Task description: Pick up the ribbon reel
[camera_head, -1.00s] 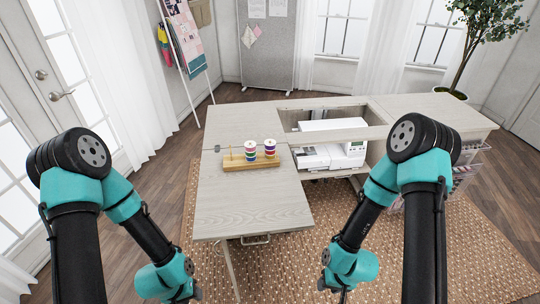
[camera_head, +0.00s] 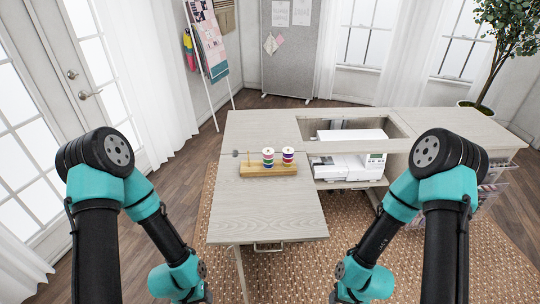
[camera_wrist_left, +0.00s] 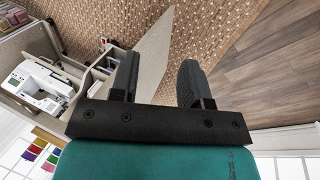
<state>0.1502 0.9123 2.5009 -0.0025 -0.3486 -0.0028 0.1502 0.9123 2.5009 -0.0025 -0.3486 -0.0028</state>
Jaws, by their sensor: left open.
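Two stacks of ribbon reels, a left stack (camera_head: 268,158) and a right stack (camera_head: 288,156), stand upright on a wooden peg rack (camera_head: 258,171). They show white, red, green and blue-purple bands. The rack sits on the table's left wing, and its left peg (camera_head: 249,157) is bare. In the left wrist view my left gripper (camera_wrist_left: 157,82) is open, with nothing between its fingers. In the head view my left arm's wrist hangs left of the table's front end, well short of the reels. My right arm's wrist hangs low right of that wing; its jaws are not visible.
The pale cabinet table (camera_head: 265,213) has clear surface in front of the rack. A white sewing machine (camera_head: 350,150) sits in the opening to the right. A potted plant (camera_head: 488,45) stands behind at the right. A quilt rack (camera_head: 207,40) stands at the back left.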

